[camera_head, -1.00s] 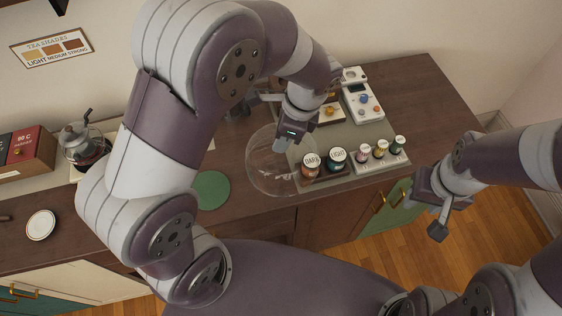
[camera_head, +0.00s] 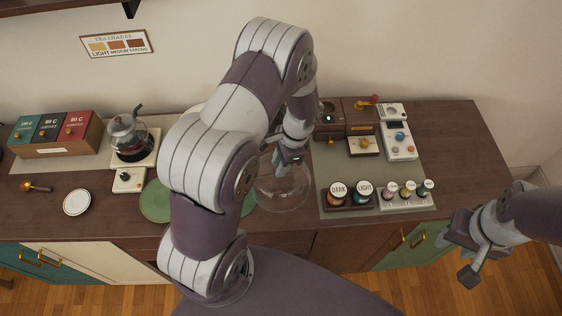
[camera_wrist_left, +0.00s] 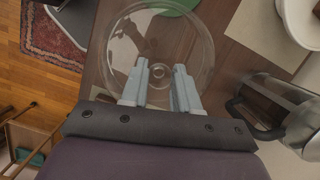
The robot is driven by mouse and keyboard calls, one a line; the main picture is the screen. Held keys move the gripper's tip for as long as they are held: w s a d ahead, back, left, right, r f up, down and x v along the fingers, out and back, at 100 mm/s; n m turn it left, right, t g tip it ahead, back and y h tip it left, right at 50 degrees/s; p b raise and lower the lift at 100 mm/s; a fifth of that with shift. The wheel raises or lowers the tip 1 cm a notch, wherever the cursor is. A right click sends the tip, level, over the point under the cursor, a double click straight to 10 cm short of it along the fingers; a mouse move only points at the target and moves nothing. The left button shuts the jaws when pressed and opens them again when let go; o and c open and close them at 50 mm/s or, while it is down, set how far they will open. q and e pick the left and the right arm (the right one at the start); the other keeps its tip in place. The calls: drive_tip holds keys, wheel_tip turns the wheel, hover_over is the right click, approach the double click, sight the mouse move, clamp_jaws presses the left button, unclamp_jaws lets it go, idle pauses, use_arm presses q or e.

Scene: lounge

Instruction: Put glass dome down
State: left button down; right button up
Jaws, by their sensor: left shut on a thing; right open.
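The clear glass dome (camera_head: 284,192) shows below my left gripper (camera_head: 283,166), over the wooden counter and left of the jars marked DARK and LIGHT. My left gripper is shut on the dome's top. The left wrist view shows the round dome (camera_wrist_left: 195,30) beyond the two fingers (camera_wrist_left: 162,72), with its small round knob between the fingertips. I cannot tell whether its rim touches the counter. My right gripper (camera_head: 460,258) is open and empty, in front of the counter at the right.
A green disc (camera_head: 156,200) lies left of the dome, partly hidden by my left arm. DARK (camera_head: 337,196) and LIGHT (camera_head: 363,194) jars stand close at its right. A glass kettle (camera_head: 127,135) and tea boxes (camera_head: 52,135) stand at the left. A white plate (camera_head: 77,202) lies front left.

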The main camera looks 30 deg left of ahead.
use_arm(q)
drive_tip(key=shift+f, duration=0.5)
drive_tip(key=shift+w+f, duration=0.15)
drive_tip(key=shift+f, duration=0.3)
drive_tip(key=c, duration=0.8)
unclamp_jaws()
drive_tip(key=shift+c, duration=0.2)
